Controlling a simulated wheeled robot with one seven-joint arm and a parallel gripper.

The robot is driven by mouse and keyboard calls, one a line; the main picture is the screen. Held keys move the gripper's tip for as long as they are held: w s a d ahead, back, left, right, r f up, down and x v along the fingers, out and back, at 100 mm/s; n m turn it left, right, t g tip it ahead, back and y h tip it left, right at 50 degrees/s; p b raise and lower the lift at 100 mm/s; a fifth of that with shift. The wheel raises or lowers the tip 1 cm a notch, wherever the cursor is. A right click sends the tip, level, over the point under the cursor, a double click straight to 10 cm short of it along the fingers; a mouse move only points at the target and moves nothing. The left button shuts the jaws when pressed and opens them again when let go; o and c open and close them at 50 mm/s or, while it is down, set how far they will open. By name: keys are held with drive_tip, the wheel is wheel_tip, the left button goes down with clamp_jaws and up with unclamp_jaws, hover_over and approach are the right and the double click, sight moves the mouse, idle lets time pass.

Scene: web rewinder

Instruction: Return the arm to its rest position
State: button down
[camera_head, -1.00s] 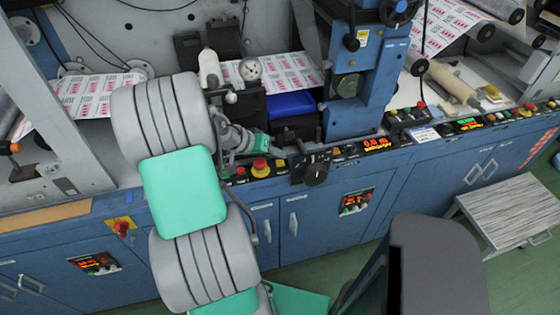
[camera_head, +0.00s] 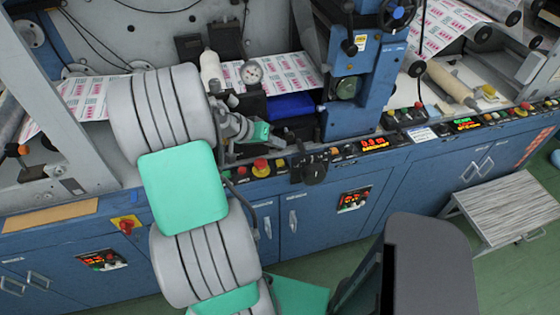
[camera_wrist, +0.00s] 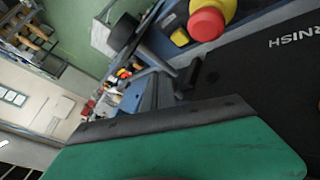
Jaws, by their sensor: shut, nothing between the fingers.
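My gripper (camera_head: 264,133) is at the end of my grey and green arm in the head view, at the front of the rewinder, just above its control ledge. It is small there and partly behind my wrist. Its jaws are shut with nothing held. In the wrist view a green gripper part with a dark edge (camera_wrist: 165,125) fills the bottom. My arm is bent, its big grey and green links covering the left middle of the head view.
A red emergency button (camera_head: 261,166) on a yellow base is just below my gripper; a black lever knob (camera_head: 314,171) is to its right. A step stool (camera_head: 512,205) stands at the right.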

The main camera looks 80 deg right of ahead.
drive_tip(key=w+a+r+n+t, duration=0.3)
drive_tip(key=w+a+n+t, duration=0.15)
drive_tip(key=w+a, duration=0.65)
drive_tip(key=w+a+r+n+t, duration=0.35)
drive_tip(key=w+a+n, duration=0.25)
drive_tip(key=w+a, duration=0.5)
drive_tip(key=a+r+n+t+y, duration=0.1)
drive_tip(key=a+n+y, duration=0.2)
drive_tip(key=a, duration=0.9)
drive_tip(key=w+a+r+n+t+y, duration=0.1)
drive_tip(key=a+n, duration=0.4)
drive_tip(key=a, duration=0.8)
drive_tip(key=shift+w+r+t+y, duration=0.3)
drive_tip(key=shift+r+y, duration=0.2)
drive_tip(key=shift+y, duration=0.6)
